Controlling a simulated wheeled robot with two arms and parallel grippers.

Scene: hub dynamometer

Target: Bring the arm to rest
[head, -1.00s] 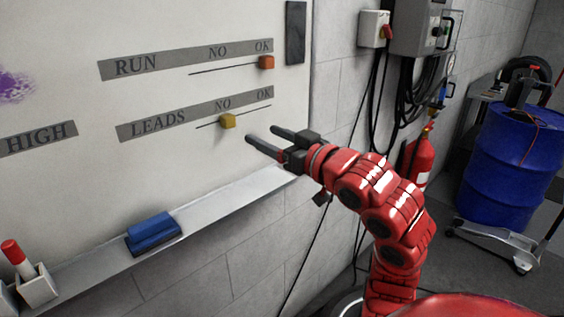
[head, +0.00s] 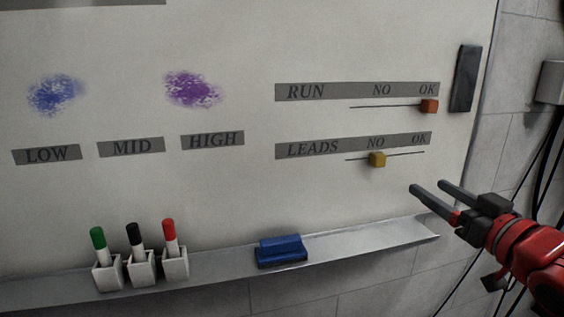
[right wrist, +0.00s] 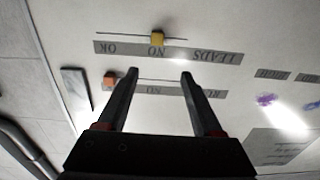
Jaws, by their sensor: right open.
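My right gripper (head: 430,190) is open and empty at the right of the head view, in front of the lower right part of the whiteboard (head: 230,50). Its two fingers also show in the right wrist view (right wrist: 158,78), apart with nothing between them but the board behind. The yellow slider block (head: 377,159) on the LEADS line is under NO, up and left of the fingertips. The orange slider block (head: 429,106) on the RUN line is under OK. Both blocks also show in the right wrist view, yellow (right wrist: 157,38) and orange (right wrist: 110,80). My left gripper is not in view.
A metal ledge (head: 350,247) runs below the board, with a blue eraser (head: 282,251) and holders with green (head: 98,238), black (head: 135,236) and red (head: 170,236) markers. A dark bar (head: 466,78) is at the board's right edge. Cables hang at the far right.

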